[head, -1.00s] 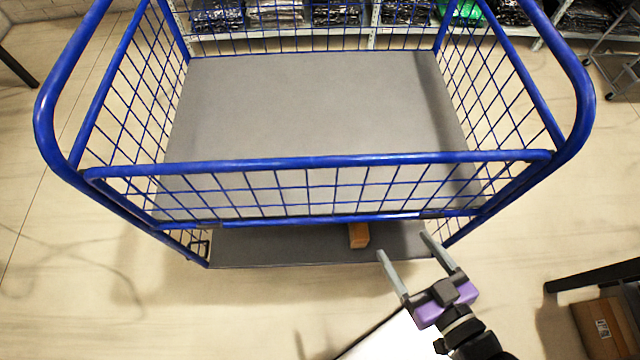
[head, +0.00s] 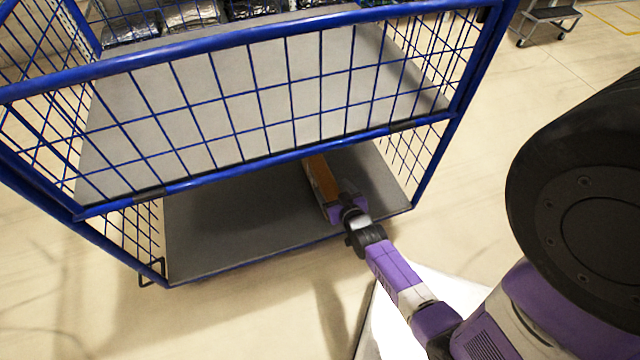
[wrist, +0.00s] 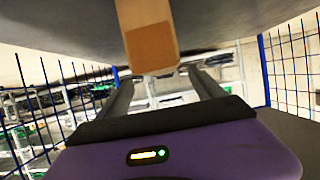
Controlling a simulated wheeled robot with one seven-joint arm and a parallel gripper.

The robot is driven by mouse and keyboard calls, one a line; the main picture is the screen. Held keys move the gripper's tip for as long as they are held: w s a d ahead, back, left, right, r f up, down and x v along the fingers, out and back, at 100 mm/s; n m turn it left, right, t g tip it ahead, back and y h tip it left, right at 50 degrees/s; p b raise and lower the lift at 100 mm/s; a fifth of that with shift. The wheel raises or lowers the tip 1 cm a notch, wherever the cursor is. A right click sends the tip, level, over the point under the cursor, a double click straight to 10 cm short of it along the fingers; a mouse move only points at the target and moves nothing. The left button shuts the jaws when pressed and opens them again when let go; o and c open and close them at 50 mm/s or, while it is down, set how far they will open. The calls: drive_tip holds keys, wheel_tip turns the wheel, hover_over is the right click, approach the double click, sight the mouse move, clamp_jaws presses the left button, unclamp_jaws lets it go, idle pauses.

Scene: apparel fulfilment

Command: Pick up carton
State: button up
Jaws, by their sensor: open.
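The brown carton (head: 319,178) lies on the lower deck of the blue wire cage trolley, near the deck's right part, partly under the upper shelf. My gripper (head: 335,193) reaches in at the lower deck right beside the carton; the arm end hides part of it. In the wrist view the carton (wrist: 150,40) is ahead, in line with the gap between the two fingers of my gripper (wrist: 160,80). The fingers are apart and nothing is clasped. I cannot tell whether a finger touches the carton.
The trolley's lower deck (head: 230,225) is otherwise bare. The upper shelf (head: 250,100) and the front mesh lie above my arm. Mesh walls stand on both sides. Shelves with packed goods (head: 190,15) stand behind, and a step stool (head: 548,18) stands at the far right.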

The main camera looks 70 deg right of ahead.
sight(325, 178)
drive_tip(key=b+x, duration=0.3)
drive_tip(key=x, duration=0.3)
drive_tip(key=shift+w+d, duration=0.25)
drive_tip(key=shift+w, duration=0.1)
clamp_jaws()
drive_tip(key=shift+r, duration=0.1)
